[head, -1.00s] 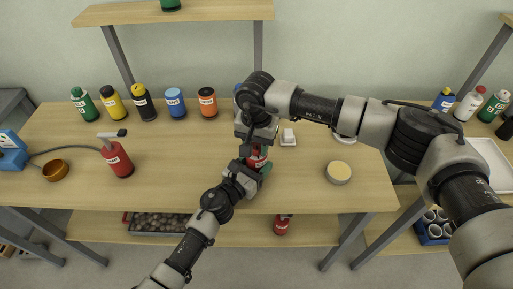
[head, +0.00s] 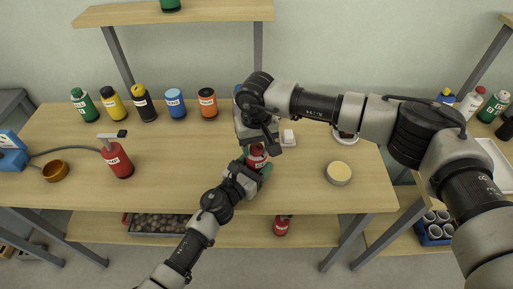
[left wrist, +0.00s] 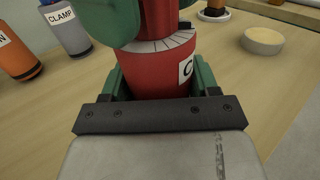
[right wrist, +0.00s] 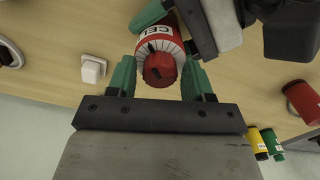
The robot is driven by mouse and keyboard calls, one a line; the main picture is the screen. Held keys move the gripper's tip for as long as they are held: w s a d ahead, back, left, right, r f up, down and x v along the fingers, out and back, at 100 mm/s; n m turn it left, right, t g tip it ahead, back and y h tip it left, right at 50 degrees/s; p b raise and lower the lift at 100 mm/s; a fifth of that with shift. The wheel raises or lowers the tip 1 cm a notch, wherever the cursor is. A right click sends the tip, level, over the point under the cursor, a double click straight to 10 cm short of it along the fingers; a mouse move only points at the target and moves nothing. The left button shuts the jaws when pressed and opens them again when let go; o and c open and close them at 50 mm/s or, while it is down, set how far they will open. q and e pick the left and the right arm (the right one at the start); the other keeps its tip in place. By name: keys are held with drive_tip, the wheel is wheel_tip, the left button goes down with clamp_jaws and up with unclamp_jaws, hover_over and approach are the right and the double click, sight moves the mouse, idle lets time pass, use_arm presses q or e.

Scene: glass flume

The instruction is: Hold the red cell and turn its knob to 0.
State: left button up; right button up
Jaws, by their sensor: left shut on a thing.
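The red cell (head: 257,158) stands upright near the middle of the table, its white label partly visible. My left gripper (left wrist: 158,80) is shut around its body, a green finger on each side. A pale ring with dark tick marks (left wrist: 155,45) runs round the cell's top; its figures are too small to read. The red knob (right wrist: 160,70) sits above the ring, with a dark mark at its edge. My right gripper (right wrist: 159,78) is over the cell from above, its green fingers on either side of the knob with gaps; it is open. It partly hides the cell in the head view.
A small white block (head: 288,137) and a round cream-topped tub (head: 339,173) stand to the right. Several coloured bottles (head: 143,102) line the back edge. A red canister (head: 117,160), an orange-brown bowl (head: 55,171) and a blue device (head: 12,150) are at left. The front left is clear.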

sight(257, 146)
idle(0.3)
drive_tip(key=shift+r, duration=3)
use_arm(q)
drive_tip(key=o, duration=1.1)
drive_tip(key=shift+s+a, duration=0.1)
drive_tip(key=v, duration=1.2)
